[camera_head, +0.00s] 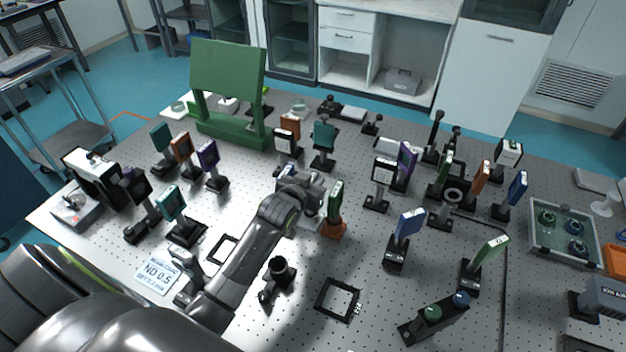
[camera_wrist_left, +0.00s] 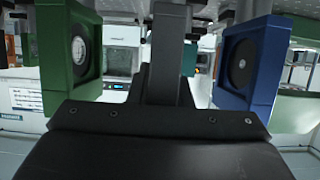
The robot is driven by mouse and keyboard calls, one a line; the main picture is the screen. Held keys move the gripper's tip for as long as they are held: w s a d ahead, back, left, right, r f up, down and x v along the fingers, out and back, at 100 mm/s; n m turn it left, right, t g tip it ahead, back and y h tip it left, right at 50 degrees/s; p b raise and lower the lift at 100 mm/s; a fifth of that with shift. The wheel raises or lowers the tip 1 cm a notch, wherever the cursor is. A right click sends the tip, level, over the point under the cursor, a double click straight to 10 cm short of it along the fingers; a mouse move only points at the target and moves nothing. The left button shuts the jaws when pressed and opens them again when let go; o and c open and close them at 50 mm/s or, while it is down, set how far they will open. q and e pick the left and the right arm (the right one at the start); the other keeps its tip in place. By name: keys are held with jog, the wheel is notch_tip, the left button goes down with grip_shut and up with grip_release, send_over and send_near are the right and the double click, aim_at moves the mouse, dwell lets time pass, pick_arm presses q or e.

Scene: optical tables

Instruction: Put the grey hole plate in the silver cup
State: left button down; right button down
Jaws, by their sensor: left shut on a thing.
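My left gripper (camera_head: 314,186) is over the middle of the optical table, at the end of my arm that comes in from the lower left. In the left wrist view its closed fingers (camera_wrist_left: 168,60) form one grey upright bar. It is shut on a small grey thing at the tips; I cannot tell for sure that this is the grey hole plate. A green mount (camera_wrist_left: 75,50) stands left of the fingers and a blue mount (camera_wrist_left: 252,62) right of them. I cannot pick out the silver cup. My right gripper is not in view.
The perforated table (camera_head: 330,258) is crowded with upright optic mounts. A green-and-orange mount (camera_head: 334,208) stands close beside my gripper. A black square frame (camera_head: 338,299) lies nearer. A tray (camera_head: 562,252) with several round pots is at the right. A large green stand (camera_head: 228,70) is at the back.

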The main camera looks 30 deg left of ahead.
pick_arm(q)
jog(key=shift+f, duration=0.1)
jog(key=c, duration=1.3)
grip_release()
jog(key=b+v, duration=0.1)
jog(key=v, duration=1.1)
jog(key=shift+b, duration=0.35)
